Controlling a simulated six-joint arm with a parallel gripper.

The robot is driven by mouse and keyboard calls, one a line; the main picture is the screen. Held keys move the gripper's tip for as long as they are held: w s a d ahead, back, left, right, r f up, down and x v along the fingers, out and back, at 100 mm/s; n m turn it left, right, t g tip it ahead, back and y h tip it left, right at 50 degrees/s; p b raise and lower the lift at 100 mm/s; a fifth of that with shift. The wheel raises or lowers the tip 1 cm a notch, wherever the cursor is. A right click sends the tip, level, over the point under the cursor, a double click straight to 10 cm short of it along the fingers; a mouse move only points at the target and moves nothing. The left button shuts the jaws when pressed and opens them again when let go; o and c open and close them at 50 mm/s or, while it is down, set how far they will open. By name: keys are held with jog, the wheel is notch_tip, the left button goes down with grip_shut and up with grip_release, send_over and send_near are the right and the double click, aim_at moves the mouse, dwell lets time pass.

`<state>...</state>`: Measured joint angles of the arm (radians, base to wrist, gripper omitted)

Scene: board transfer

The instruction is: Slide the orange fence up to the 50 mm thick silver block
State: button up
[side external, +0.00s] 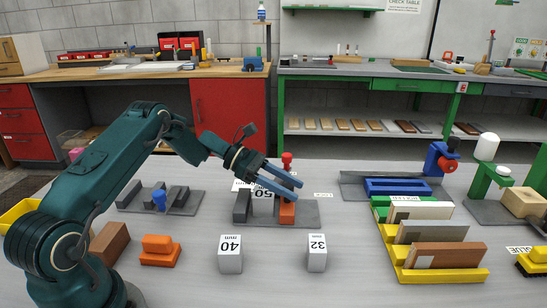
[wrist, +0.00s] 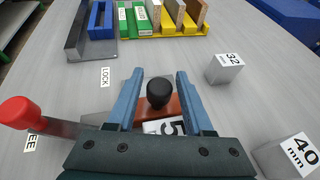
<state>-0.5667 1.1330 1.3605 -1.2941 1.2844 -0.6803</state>
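The orange fence (side external: 287,212) stands on a grey fixture plate (side external: 308,212), beneath my gripper (side external: 296,190). In the wrist view the fence (wrist: 174,107) carries a black knob (wrist: 159,92) that shows between the two blue fingers of my gripper (wrist: 160,72). The fingers are open, one on each side of the knob. The 50 mm block (side external: 263,193) sits left of the fence in the side view, its label partly hidden by my gripper. The block's label (wrist: 160,127) also shows partly in the wrist view. I cannot tell whether fence and block touch.
A red-knobbed lever (wrist: 15,112) stands beside the fixture, near the FREE label, away from the LOCK label (wrist: 104,77). The 40 mm block (side external: 230,253) and 32 mm block (side external: 317,252) stand in front. A yellow rack (side external: 440,274) with boards is at right.

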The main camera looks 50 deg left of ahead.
grip_shut()
jog(key=shift+r, duration=0.1)
dwell(1.1)
